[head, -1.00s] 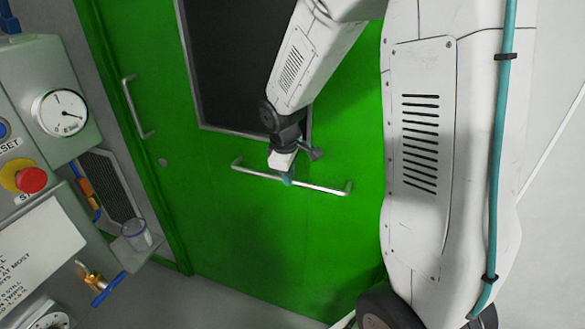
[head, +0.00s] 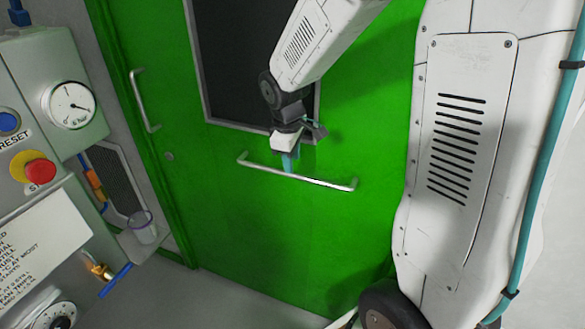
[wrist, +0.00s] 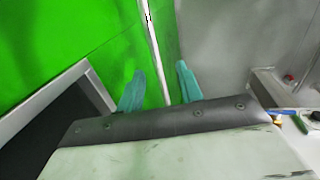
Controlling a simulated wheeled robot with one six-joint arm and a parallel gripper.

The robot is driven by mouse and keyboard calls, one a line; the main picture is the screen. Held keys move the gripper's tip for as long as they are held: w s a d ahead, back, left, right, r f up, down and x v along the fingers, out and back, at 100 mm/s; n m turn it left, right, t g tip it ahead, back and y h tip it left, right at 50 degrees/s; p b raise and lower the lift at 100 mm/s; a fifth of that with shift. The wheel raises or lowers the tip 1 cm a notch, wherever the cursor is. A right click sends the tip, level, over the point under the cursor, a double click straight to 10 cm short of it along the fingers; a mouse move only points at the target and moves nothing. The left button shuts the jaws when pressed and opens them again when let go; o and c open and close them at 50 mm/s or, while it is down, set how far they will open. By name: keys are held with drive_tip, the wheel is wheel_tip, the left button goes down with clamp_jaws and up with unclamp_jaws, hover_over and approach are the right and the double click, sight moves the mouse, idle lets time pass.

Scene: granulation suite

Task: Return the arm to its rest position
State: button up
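My gripper (head: 290,160) hangs from the arm in front of the green door (head: 240,220) in the head view, its teal fingers pointing down. My arm is bent and extended out over the door.
At left stands a grey control panel with a pressure gauge (head: 70,104), a red stop button (head: 39,172) and a blue reset button (head: 8,122). A clear cup (head: 142,227) sits on a small ledge (head: 136,248). A vertical handle (head: 143,100) is left of the dark window (head: 250,60).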

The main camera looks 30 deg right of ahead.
drive_tip(key=shift+s+a+r, duration=0.1)
drive_tip(key=shift+a+r, duration=0.05)
drive_tip(key=shift+r, duration=0.45)
drive_tip(key=shift+s+a+r, duration=0.1)
drive_tip(key=shift+r, duration=0.5)
